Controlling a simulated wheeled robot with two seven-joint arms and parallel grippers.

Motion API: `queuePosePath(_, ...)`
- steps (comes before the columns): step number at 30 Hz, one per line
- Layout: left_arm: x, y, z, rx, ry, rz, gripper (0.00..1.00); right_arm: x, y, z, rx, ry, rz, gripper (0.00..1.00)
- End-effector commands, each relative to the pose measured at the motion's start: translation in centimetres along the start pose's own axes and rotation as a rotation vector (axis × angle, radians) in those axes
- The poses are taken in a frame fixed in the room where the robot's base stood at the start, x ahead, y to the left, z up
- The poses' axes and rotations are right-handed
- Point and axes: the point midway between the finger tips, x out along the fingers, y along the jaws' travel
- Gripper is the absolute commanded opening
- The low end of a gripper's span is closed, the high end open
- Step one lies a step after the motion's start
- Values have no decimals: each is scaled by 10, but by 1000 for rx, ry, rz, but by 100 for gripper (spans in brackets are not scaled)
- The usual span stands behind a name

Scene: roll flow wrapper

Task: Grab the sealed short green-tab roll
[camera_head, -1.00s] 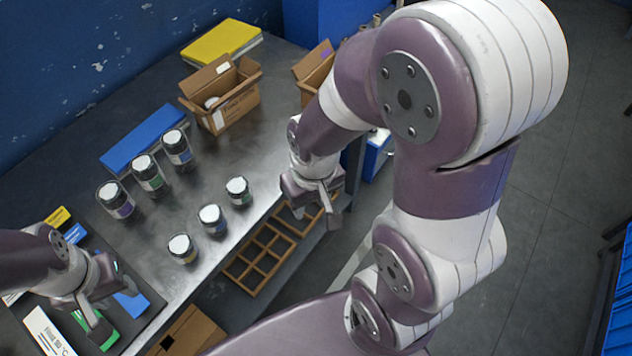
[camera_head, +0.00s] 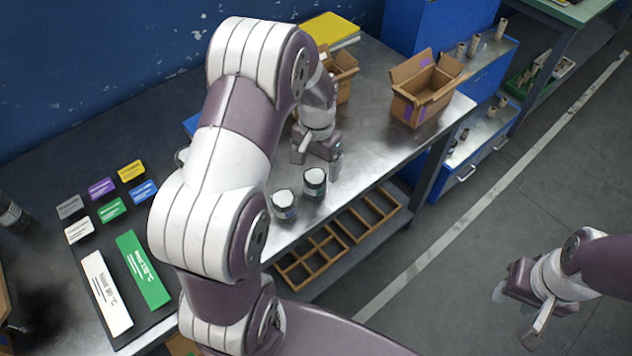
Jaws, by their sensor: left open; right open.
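Two short dark cylinders with white tops stand near the table's front edge: one nearer the front (camera_head: 284,206) and one further right (camera_head: 314,183). Their tab colours are too small to tell surely, so I cannot pick out the green-tab roll. My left gripper (camera_head: 319,158) is open, pointing down, just behind the further-right cylinder in the picture; whether it touches it I cannot tell. My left arm hides much of the table's middle and other cylinders. My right gripper (camera_head: 517,312) is open and empty over the floor at the right.
A cardboard box (camera_head: 424,92) stands at the table's right end. A wooden divided tray (camera_head: 312,262) sits below the front edge.

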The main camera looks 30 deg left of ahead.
Motion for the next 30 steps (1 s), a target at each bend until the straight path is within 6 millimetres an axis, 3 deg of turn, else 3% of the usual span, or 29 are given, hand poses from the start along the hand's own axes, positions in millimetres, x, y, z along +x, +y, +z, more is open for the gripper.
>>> queuePosePath(7,43,-4,1,-1,-4,1,87,-4,0,0,0,0,0,43)
queuePosePath(15,48,-4,0,-1,0,0,87,-4,0,0,0,0,0,43)
queuePosePath(21,48,-4,0,-1,0,0,22,-4,0,0,0,0,0,43)
queuePosePath(30,46,-4,0,-1,1,-1,22,-4,0,0,0,0,0,43)
